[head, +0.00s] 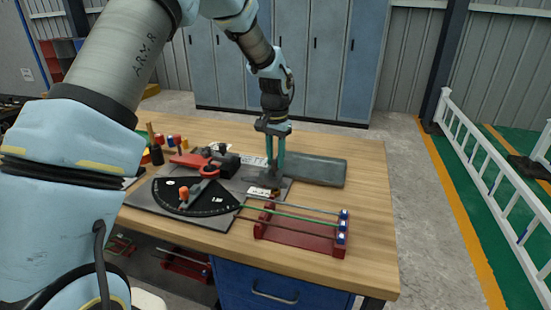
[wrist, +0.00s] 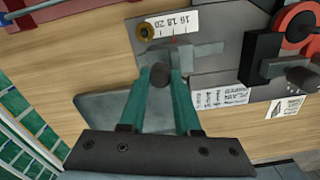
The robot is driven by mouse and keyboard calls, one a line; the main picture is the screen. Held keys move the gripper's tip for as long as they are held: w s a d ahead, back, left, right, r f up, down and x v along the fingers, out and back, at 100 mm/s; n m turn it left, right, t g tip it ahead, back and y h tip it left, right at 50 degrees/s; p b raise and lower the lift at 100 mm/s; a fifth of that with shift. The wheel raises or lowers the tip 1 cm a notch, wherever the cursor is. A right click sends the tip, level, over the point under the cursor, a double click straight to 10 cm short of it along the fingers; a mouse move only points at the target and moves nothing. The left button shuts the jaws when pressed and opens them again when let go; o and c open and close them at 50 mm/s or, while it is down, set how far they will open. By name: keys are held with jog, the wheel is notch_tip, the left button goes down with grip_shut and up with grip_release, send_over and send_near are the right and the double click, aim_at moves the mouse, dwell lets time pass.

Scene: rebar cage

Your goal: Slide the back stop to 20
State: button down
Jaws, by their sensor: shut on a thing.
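The back stop (wrist: 207,49) is a grey metal piece with a dark round knob (wrist: 160,75). It lies beside a white number scale (wrist: 181,24) marked 16, 18 and 20, upside down in the wrist view. A thin red line shows at the scale's edge near the middle number; its exact reading is too small to tell. My gripper (wrist: 160,78) has its teal fingers shut on the knob. In the head view my gripper (head: 274,172) points down at the bench by the scale (head: 262,192), and its fingers partly hide the stop.
A black fan-shaped angle plate (head: 205,205) and a red-handled tool (head: 190,160) lie left of my gripper. A grey plate (head: 318,170) extends right. A dark red rack (head: 300,237) with rods stands in front. The bench's right end is clear.

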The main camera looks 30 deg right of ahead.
jog(key=shift+s+d, duration=0.7)
jog(key=shift+d, duration=0.1)
jog(key=shift+a, duration=0.1)
jog(key=c, duration=0.6)
grip_release()
notch_tip(320, 180, up, 11)
jog(key=b, duration=0.3)
